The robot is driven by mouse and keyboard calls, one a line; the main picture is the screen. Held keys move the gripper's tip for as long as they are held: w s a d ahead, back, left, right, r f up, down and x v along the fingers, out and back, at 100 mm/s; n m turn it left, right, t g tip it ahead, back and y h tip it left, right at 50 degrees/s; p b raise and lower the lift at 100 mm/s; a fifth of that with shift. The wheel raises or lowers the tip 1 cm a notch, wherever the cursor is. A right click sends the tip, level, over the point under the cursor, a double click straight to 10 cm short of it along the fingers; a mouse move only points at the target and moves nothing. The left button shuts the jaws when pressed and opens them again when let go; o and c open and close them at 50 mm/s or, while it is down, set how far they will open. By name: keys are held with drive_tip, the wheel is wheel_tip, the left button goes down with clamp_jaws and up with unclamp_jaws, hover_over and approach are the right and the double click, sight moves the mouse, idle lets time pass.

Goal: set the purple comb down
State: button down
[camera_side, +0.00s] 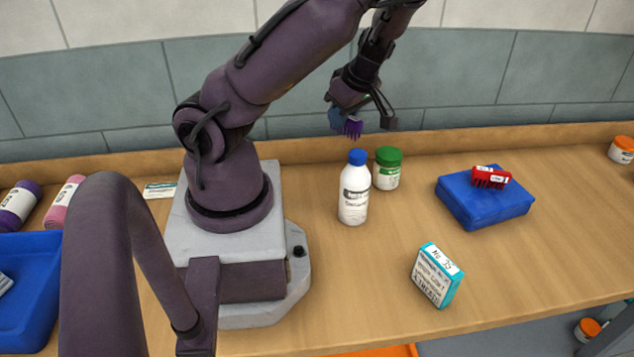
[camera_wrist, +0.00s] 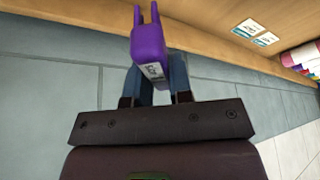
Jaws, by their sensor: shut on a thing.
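The purple comb (camera_side: 353,127) is held up in the air in the side view, above and behind the white bottle. My gripper (camera_side: 345,118) is shut on it, with the comb's teeth pointing down. In the wrist view the purple comb (camera_wrist: 148,45) sits between the blue fingers of my gripper (camera_wrist: 158,75), with a small white label on it. The comb touches nothing but the fingers. The wooden counter (camera_side: 390,240) lies below it.
A white bottle (camera_side: 354,195) with a blue cap and a green-lidded jar (camera_side: 387,168) stand below the gripper. A teal-edged box (camera_side: 436,275) stands nearer the front. Counter between them is clear.

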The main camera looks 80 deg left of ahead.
drive_tip(key=s+a+n+g+h, duration=0.1)
drive_tip(key=s+a+n+h, duration=0.1)
drive_tip(key=s+n, duration=0.4)
drive_tip(key=f, duration=1.4)
drive_tip(key=shift+w+a+f, duration=0.1)
drive_tip(key=shift+w+f, duration=0.1)
drive_tip(key=c, duration=1)
unclamp_jaws()
drive_tip(key=shift+f, duration=0.1)
drive_tip(key=v, duration=1.2)
drive_tip(key=shift+w, duration=0.2)
